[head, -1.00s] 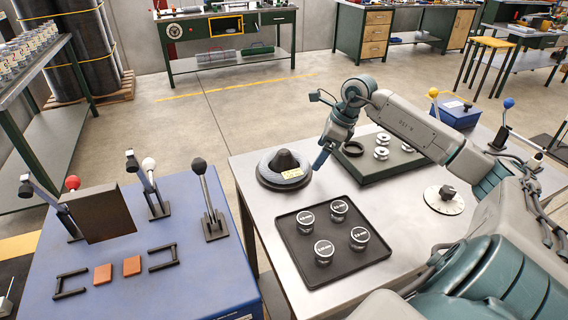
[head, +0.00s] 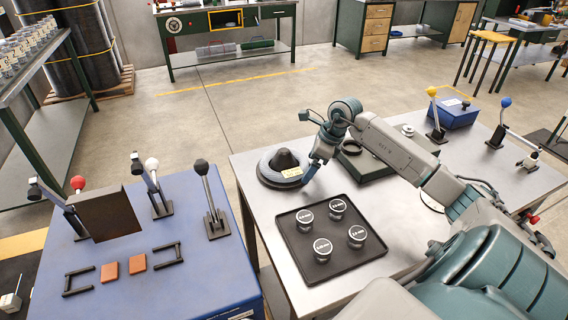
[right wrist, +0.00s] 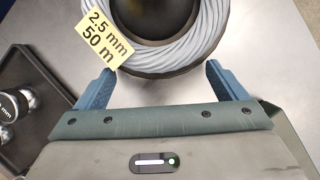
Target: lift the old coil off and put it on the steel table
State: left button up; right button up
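The old coil (head: 267,163) is a ring of grey-blue wire around a black cone (head: 285,158), on a dark round base at the left back of the steel table (head: 262,215). In the right wrist view the coil (right wrist: 200,55) carries a yellow tag (right wrist: 104,38) reading "2.5 mm 50 m". My right gripper (right wrist: 161,66) is open, its two blue fingers spread at the coil's near edge with nothing gripped between them. In the head view my right gripper (head: 309,174) is low at the coil's right side. Whether a finger touches the coil cannot be told. My left gripper is not in view.
A black tray (head: 290,239) with several silver-topped cylinders stands just in front of the coil. A blue bench (head: 190,290) with levers stands left, across a gap. Bare steel lies along the table's left edge.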

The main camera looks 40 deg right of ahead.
grip_shut()
jog(key=shift+r, duration=0.15)
